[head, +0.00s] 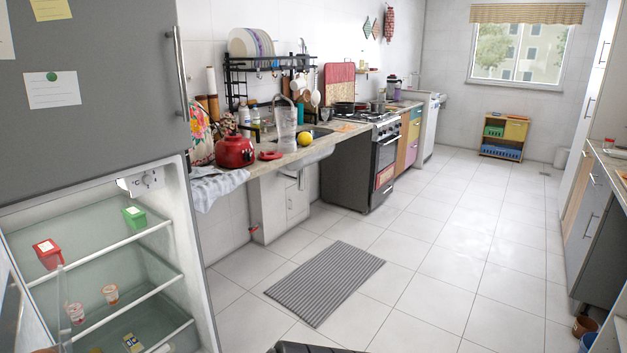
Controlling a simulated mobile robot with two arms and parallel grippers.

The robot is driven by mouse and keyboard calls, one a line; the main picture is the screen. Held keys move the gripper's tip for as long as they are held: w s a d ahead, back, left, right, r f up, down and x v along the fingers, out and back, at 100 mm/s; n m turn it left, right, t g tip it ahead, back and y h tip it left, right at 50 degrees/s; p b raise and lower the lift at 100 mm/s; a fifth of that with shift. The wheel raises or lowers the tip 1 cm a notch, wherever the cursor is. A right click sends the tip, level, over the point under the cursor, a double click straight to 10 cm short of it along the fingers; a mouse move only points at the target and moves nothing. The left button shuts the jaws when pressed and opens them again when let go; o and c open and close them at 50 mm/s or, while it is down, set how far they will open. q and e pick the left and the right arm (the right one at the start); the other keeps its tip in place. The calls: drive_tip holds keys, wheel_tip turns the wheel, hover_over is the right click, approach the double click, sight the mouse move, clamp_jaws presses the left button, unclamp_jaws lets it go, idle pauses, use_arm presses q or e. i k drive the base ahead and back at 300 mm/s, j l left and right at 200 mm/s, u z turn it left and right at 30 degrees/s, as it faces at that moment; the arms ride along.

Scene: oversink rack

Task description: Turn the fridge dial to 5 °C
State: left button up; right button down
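The fridge (200,255) stands at the left with its lower compartment open. The fridge dial (147,180) is a small round knob on a white housing (132,187) under the compartment's top edge, at its right side. The marks around the dial are too small to read, so its setting cannot be told. Neither of my grippers can be made out in the head view, and nothing is seen touching the dial.
The glass shelves (95,232) hold a red container (47,253), a green container (134,217) and small cups. The open door's edge shows at the lower left. A grey striped mat (325,283) lies on otherwise clear floor right of the fridge.

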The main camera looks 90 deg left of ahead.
sight(147, 179)
drive_tip(key=u, duration=0.5)
drive_tip(key=j+u, duration=0.1)
drive_tip(key=u, duration=0.95)
drive_tip(key=i+u, duration=0.1)
drive_tip(key=u, duration=0.95)
drive_tip(key=i+u, duration=0.1)
drive_tip(key=u, duration=1.45)
drive_tip(key=i+l+u, duration=0.15)
drive_tip(key=l, duration=0.15)
drive_tip(key=i+l+u, duration=0.3)
drive_tip(key=l, duration=0.3)
drive_tip(key=k+j, duration=0.05)
